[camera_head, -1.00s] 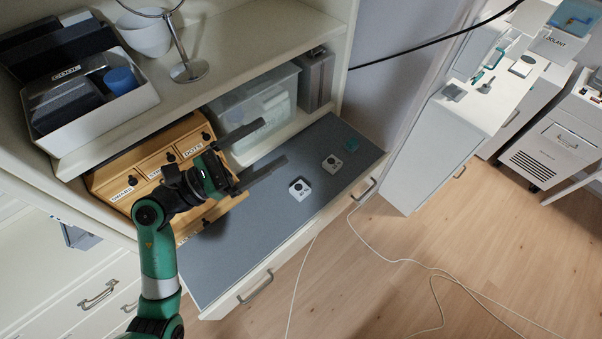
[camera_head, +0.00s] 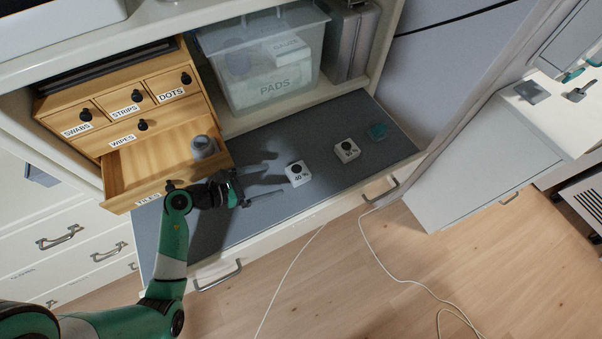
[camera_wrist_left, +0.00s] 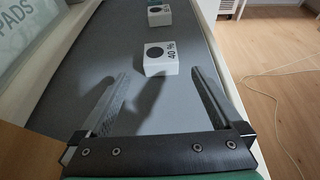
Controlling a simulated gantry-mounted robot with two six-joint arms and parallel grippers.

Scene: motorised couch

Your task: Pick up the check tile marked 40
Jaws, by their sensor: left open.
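The check tile marked 40 % (camera_head: 298,174) is a small white block with a black disc on top. It sits on the grey mat of the pulled-out shelf (camera_head: 213,246). It also shows in the left wrist view (camera_wrist_left: 160,59), a little beyond the fingertips. My left gripper (camera_head: 276,179) is open and empty, low over the mat. Its two fingers point at the marked tile from the left in the head view, apart from it. A second white tile (camera_head: 347,151) sits farther right; its number is too small to read surely. My right gripper is not in view.
A wooden box (camera_head: 125,105) with an open drawer holding a grey round item (camera_head: 203,146) stands left of the gripper. A clear bin (camera_head: 262,70) labelled PADS stands behind the mat. A teal item (camera_head: 377,132) lies beyond the second tile. The mat's front strip is mostly clear.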

